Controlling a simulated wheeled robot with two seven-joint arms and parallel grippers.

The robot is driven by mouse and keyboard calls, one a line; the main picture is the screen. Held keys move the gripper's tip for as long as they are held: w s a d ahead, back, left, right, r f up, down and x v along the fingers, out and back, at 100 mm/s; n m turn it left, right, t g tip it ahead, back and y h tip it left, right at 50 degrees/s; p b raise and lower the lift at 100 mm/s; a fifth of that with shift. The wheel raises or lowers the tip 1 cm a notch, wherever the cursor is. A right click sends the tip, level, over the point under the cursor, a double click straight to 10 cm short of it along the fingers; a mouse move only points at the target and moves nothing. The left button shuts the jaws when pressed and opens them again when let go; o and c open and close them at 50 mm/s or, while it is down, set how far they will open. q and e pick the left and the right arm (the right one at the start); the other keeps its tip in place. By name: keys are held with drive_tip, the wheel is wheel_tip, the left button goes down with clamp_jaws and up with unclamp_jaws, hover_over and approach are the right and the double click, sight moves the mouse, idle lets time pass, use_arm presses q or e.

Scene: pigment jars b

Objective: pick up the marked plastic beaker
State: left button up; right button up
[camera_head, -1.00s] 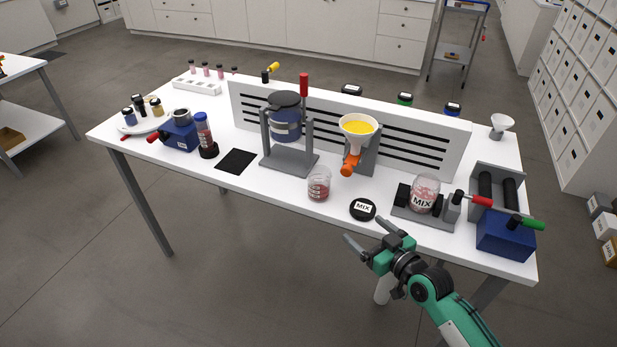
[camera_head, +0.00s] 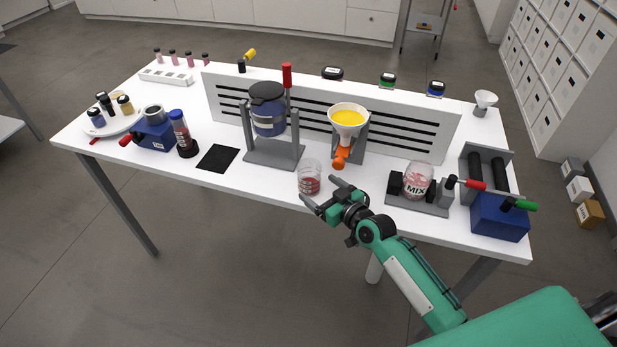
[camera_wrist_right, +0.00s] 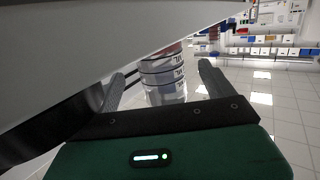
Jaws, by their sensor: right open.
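The marked plastic beaker (camera_head: 309,177), clear with red content low inside, stands upright near the front edge of the white table. My right gripper (camera_head: 321,190) is open at its near side, with the fingers pointing toward it. In the right wrist view the beaker (camera_wrist_right: 163,82) shows, with printed marks, between the two spread fingers (camera_wrist_right: 160,84). I cannot tell whether either finger touches it. My left gripper is not in view.
Behind the beaker are the blue container in its grey stand (camera_head: 268,110) and the funnel of yellow powder (camera_head: 347,117). The MIX jar (camera_head: 417,181) in its cradle stands to the right. A black mat (camera_head: 218,158) lies to the left.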

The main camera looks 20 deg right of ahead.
sight(317, 186)
drive_tip(key=shift+w+a, duration=0.1)
drive_tip(key=shift+w, duration=0.1)
drive_tip(key=shift+w+a, duration=0.15)
drive_tip(key=shift+w, duration=0.1)
drive_tip(key=p+x, duration=0.1)
drive_tip(key=x, duration=0.2)
drive_tip(key=shift+w+a, duration=0.1)
drive_tip(key=shift+w, duration=0.3)
drive_tip(key=shift+w+a+f, duration=0.15)
drive_tip(key=shift+w, duration=0.2)
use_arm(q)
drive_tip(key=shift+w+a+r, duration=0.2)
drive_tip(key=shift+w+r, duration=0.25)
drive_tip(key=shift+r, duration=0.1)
use_arm(e)
drive_tip(key=c, duration=1.1)
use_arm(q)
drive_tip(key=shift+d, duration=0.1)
use_arm(e)
drive_tip(key=shift+o, duration=0.2)
